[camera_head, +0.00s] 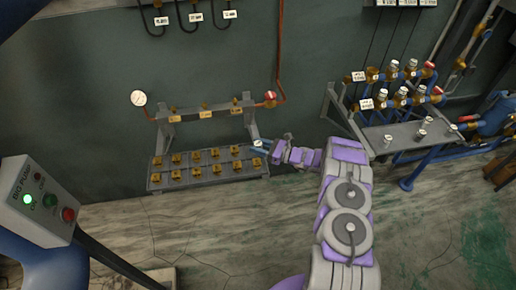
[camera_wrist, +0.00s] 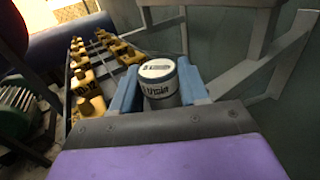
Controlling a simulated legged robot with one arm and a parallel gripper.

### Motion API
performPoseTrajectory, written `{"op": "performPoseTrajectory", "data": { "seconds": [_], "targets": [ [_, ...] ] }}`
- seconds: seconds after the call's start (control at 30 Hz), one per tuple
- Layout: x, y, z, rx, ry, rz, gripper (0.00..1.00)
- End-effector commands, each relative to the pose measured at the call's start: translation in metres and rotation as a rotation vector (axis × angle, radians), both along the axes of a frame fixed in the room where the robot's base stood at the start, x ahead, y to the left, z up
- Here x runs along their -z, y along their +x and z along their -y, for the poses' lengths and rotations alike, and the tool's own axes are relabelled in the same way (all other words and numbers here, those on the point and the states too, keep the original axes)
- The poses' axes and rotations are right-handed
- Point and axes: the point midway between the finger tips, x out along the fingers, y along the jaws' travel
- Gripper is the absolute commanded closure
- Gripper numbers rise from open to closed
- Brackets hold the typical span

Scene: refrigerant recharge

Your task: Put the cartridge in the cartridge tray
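A white-and-grey cylindrical cartridge (camera_wrist: 160,88) with dark lettering sits between the blue fingers of my gripper (camera_wrist: 159,78) in the wrist view. The fingers appear to press on both its sides; its lower part is hidden. In the head view, my gripper (camera_head: 261,145) is at the right end of a low grey tray (camera_head: 160,186) bearing rows of yellow fittings. This tray also shows at the left in the wrist view (camera_wrist: 72,112), beside the cartridge. A second grey shelf (camera_head: 390,133) on the right holds several small silver-white cylinders. No visible label says which is the cartridge tray.
A pressure gauge (camera_head: 138,98) and a copper pipe (camera_head: 280,60) with a red valve are above the left tray. A control box (camera_head: 42,200) with a lit green button stands at front left. Blue pipework (camera_head: 490,115) is at far right. The middle floor is clear.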

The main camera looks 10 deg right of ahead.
Motion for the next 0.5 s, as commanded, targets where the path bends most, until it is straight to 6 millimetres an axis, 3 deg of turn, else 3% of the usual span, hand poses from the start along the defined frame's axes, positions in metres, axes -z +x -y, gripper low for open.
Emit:
{"op": "performPoseTrajectory", "data": {
  "seconds": [0.3, 0.5],
  "targets": [
    [0.0004, 0.0000, -0.0007, 0.000, -0.001, -0.001, 0.94],
    [0.0000, -0.0002, -0.0002, 0.000, 0.000, -0.001, 0.95]
  ]
}}
